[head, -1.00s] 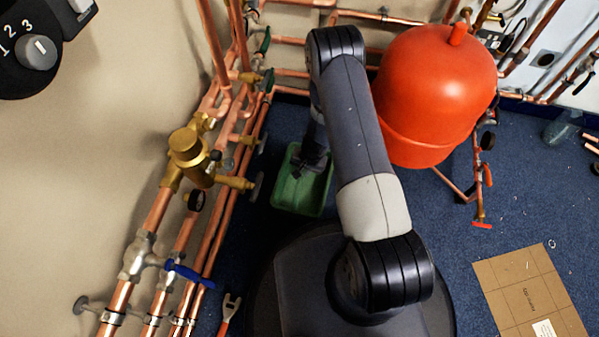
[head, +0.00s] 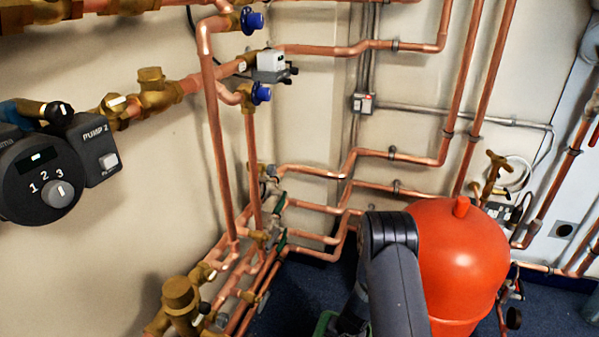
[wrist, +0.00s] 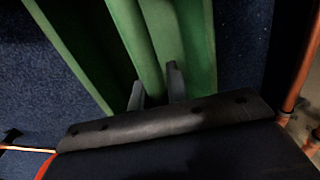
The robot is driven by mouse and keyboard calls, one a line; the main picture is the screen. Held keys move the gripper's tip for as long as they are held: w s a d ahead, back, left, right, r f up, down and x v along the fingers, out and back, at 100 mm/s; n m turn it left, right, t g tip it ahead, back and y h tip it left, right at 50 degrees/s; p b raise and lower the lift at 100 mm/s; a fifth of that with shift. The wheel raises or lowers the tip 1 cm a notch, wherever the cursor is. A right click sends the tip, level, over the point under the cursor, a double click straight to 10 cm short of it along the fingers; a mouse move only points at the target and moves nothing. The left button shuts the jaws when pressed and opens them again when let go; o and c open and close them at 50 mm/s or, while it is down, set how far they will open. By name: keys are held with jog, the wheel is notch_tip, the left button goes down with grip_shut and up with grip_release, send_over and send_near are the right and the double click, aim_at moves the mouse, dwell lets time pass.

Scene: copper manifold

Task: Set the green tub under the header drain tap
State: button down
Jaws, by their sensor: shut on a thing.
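The green tub (wrist: 185,40) fills the upper middle of the wrist view, with its wall running between my two fingers. My gripper (wrist: 157,88) is shut on that wall. In the head view only a sliver of the tub (head: 325,322) shows at the bottom edge, beside my arm; the rest is cut off or hidden. A brass tap with a cross handle (head: 495,165) sits on the pipework at the right, behind the red vessel. I cannot tell which fitting is the header drain tap.
The red vessel (head: 458,260) stands close to the right of my arm. Copper pipes and valves (head: 265,240) run along the wall at the left. A pump (head: 45,180) is on the left wall. Blue floor (head: 550,305) shows at the lower right.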

jog(key=w+r+n, duration=0.2)
jog(key=w+r, duration=0.2)
jog(key=r, duration=1.1)
jog(key=s+d+r+n+p, duration=0.1)
jog(key=s+r+p, duration=0.1)
jog(key=r+p, duration=1.5)
jog(key=s+d+r+n+p, duration=0.1)
jog(key=s+d+r+p, duration=0.1)
jog(key=r+p, duration=1.6)
notch_tip(320, 180, up, 7)
jog(key=shift+s+g, duration=0.4)
jog(key=shift+s, duration=0.2)
jog(key=shift+f, duration=0.15)
